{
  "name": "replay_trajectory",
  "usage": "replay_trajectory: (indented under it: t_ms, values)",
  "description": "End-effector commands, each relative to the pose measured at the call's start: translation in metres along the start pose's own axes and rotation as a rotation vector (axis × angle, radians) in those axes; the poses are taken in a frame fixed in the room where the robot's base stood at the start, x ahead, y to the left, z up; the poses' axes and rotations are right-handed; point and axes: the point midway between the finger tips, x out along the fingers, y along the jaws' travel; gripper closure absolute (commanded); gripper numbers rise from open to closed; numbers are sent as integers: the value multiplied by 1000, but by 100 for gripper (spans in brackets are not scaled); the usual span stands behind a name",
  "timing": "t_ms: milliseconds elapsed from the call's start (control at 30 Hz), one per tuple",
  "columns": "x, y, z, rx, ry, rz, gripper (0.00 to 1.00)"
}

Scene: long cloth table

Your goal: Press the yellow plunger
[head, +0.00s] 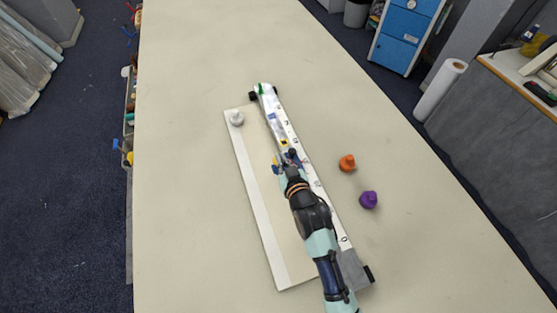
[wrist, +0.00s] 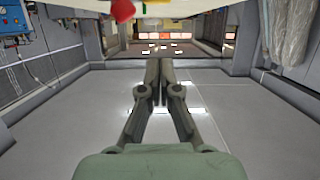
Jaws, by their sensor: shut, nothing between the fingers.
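I cannot make out a yellow plunger for certain in either view. In the head view a small yellow patch shows on the white strip near my arm, too small to tell what it is. An orange knob-like piece (head: 347,163) and a purple one (head: 368,200) stand on the table right of my arm. A white one (head: 237,118) stands at the far left corner of a pale board. My gripper (wrist: 165,62) is shut and empty in the wrist view. My arm hides part of the board in the head view, and the fingers are not clear there.
The pale board (head: 262,228) lies mid-table under and left of my arm. The cloth table (head: 190,200) is clear at left and at far right. In the wrist view a red piece (wrist: 122,11) shows at the top edge, cut off, with open floor (wrist: 230,110) beyond the fingers.

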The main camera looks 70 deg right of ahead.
Motion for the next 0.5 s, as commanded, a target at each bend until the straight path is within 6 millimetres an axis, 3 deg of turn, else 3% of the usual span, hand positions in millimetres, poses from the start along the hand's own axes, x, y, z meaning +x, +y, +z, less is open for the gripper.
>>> replay_trajectory:
  t_ms: [167,300,500]
  values:
    - [39,0,-1,0,0,0,100]
    - [44,0,24,0,-5,0,100]
    - [48,0,38,0,0,0,100]
